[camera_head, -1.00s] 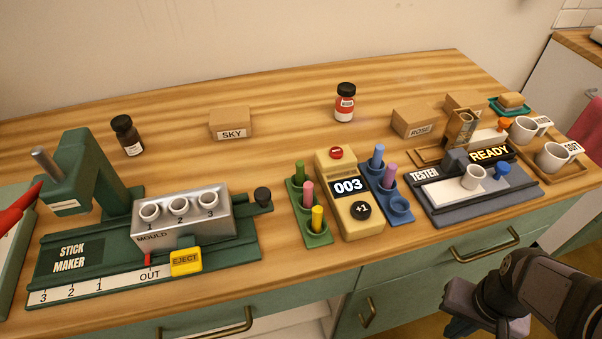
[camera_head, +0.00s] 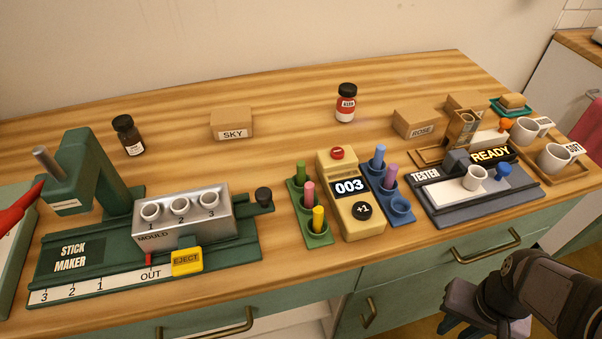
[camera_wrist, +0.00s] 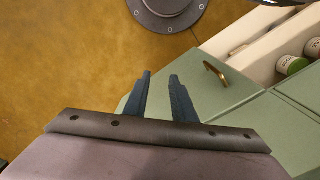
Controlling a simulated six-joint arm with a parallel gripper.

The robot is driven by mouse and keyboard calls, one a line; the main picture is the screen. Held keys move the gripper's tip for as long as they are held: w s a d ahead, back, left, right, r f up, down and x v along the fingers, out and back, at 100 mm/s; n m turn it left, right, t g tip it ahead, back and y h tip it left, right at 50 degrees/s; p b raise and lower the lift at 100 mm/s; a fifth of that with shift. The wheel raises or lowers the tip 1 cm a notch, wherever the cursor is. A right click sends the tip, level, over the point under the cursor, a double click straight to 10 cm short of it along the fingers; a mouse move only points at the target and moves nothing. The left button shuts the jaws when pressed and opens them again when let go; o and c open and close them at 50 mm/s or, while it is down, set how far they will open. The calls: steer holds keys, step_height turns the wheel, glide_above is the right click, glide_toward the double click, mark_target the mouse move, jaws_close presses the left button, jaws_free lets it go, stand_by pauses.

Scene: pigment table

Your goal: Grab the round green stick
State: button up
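The round green stick (camera_head: 299,173) stands upright in the rear hole of the green holder (camera_head: 318,239), left of the counter box. A pink stick (camera_head: 309,192) and a yellow stick (camera_head: 318,218) stand in front of it in the same holder. My gripper (camera_head: 455,326) is low at the right, in front of the drawers and well away from the stick. In the wrist view its two dark fingers (camera_wrist: 159,82) are apart with nothing between them. The green stick is not in the wrist view.
The counter box (camera_head: 347,207) reads 003. A blue holder (camera_head: 401,218) with blue and purple sticks stands right of it. The stick maker (camera_head: 110,257) is at left, the tester (camera_head: 480,207) at right. An open drawer (camera_wrist: 262,40) shows in the wrist view.

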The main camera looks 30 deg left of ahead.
steer(key=a+r+g+y+p, duration=0.9)
steer(key=a+r+p, duration=0.9)
steer(key=a+r, duration=0.95)
steer(key=m+t+y+b, duration=0.1)
steer(key=m+t+y, duration=0.1)
steer(key=m, duration=0.8)
glide_toward(301, 185)
steer(key=s+a+r, duration=0.2)
steer(key=r, duration=0.1)
steer(key=shift+w+a+f+m+y, duration=0.2)
steer(key=shift+w+m+y, duration=0.3)
steer(key=shift+m, duration=0.5)
steer(key=shift+p+x, duration=0.35)
steer(key=shift+x, duration=1.2)
steer(key=shift+f+p+x, duration=0.25)
steer(key=shift+p+x, duration=0.25)
steer(key=shift+x, duration=1.6)
steer(key=shift+w, duration=0.2)
jaws_close()
